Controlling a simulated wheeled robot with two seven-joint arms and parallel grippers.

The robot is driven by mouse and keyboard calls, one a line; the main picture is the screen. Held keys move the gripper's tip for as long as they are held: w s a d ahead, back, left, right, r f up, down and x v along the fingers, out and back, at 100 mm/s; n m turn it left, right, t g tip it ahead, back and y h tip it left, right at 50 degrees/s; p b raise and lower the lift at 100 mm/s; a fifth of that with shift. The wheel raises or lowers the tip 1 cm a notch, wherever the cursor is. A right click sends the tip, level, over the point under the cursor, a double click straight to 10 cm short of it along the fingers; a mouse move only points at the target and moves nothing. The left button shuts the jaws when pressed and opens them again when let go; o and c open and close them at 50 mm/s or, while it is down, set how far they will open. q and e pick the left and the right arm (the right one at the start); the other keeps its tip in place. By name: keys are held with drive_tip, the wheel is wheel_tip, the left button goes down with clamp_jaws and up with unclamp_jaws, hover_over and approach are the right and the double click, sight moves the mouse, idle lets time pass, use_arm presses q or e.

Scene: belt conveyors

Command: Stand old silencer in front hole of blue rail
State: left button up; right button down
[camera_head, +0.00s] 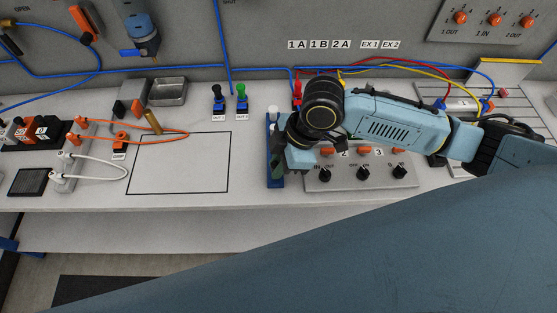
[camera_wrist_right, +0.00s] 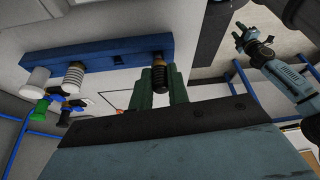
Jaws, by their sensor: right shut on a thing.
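The blue rail (camera_head: 276,178) lies on the bench; its bar also shows in the right wrist view (camera_wrist_right: 115,53). Two pale silencers stand in it there, a white one (camera_wrist_right: 36,80) and a ribbed one (camera_wrist_right: 75,74). My right gripper (camera_wrist_right: 161,76) is shut on the dark old silencer (camera_wrist_right: 159,80) at the rail's front end. The brass end of this silencer meets the rail; I cannot tell how deep it sits. In the head view my right gripper (camera_head: 279,166) covers that spot. An arm, seemingly my left, shows in the wrist view (camera_wrist_right: 265,58); its gripper is too small to read.
A control panel (camera_head: 350,180) with knobs stands close right of the rail. A black valve (camera_head: 218,100) and a green one (camera_head: 242,98) stand behind left. My blue body part covers the lower right.

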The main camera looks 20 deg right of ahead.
drive_tip(key=shift+f+p, duration=0.1)
drive_tip(key=shift+p, duration=0.2)
drive_tip(key=shift+f, duration=0.5)
idle(0.6)
drive_tip(key=c, duration=0.9)
unclamp_jaws()
drive_tip(key=shift+r+p, duration=0.1)
drive_tip(key=shift+p, duration=0.2)
wheel_tip(320, 180, up, 7)
drive_tip(key=p, duration=0.8)
